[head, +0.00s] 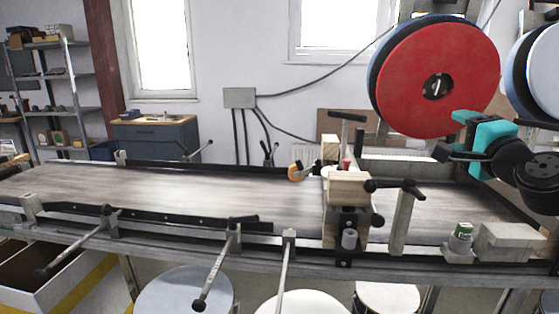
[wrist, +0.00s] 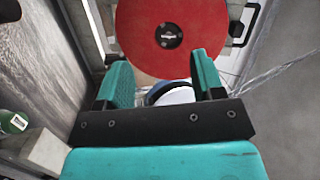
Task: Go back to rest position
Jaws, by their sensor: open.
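My gripper (head: 466,134) is at the right of the head view, just in front of the lower right part of a large red disc (head: 437,60). In the wrist view my gripper (wrist: 163,72) shows two teal fingers spread apart with nothing held between them. The red disc (wrist: 178,22) is beyond the fingertips, with a blue-and-white round thing (wrist: 176,95) showing low between the fingers. In the head view my gripper hangs above the right end of the conveyor belt (head: 180,190).
A wooden block fixture (head: 348,188) with black handles rises at the belt's right part. Round stool tops (head: 185,291) are below the front edge. The belt's left part is clear.

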